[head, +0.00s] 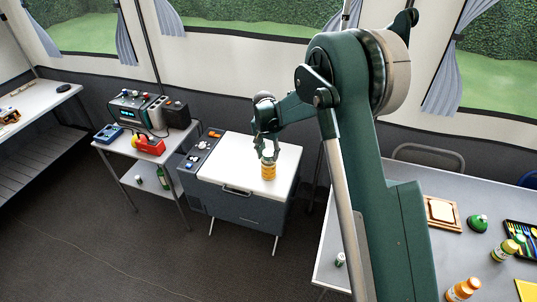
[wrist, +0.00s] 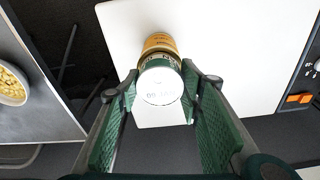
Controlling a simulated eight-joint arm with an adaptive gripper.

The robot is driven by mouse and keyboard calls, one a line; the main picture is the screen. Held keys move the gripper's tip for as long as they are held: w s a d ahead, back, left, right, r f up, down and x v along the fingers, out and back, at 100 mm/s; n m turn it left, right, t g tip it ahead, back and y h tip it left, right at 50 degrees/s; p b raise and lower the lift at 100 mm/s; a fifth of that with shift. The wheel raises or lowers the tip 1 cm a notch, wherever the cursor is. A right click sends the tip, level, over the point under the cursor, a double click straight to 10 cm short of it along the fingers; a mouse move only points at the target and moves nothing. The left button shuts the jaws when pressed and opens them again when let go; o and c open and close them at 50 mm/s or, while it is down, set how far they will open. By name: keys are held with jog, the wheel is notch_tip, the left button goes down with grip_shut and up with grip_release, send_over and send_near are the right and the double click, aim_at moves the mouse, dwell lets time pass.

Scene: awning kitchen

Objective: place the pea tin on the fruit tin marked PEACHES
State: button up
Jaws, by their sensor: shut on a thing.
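A yellow-orange tin (head: 268,172), taken as the fruit tin, stands upright on the white top of the low cabinet, near its front edge. Its label is too small to read. In the wrist view the yellow tin (wrist: 158,42) shows just beyond a green-sided tin with a pale lid, the pea tin (wrist: 160,84). My gripper (wrist: 161,80) is shut on the pea tin, one finger at each side. In the head view my gripper (head: 267,153) is right above the yellow tin, and its fingers mostly hide the pea tin. I cannot tell whether the two tins touch.
The white cabinet top (head: 236,160) is otherwise clear. Knobs and orange switches (head: 213,134) line its left side panel. A side table with a radio-like device (head: 137,108) stands left. The grey table at right carries a board (head: 441,213) and several bottles.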

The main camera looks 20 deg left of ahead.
aim_at(267, 154)
jog(key=o, duration=1)
jog(key=shift+f, duration=0.1)
jog(key=shift+c, duration=0.2)
notch_tip(267, 154, up, 12)
jog(key=s+p, duration=0.1)
jog(key=shift+s+a, duration=0.15)
jog(key=shift+s, duration=0.05)
dwell(0.5)
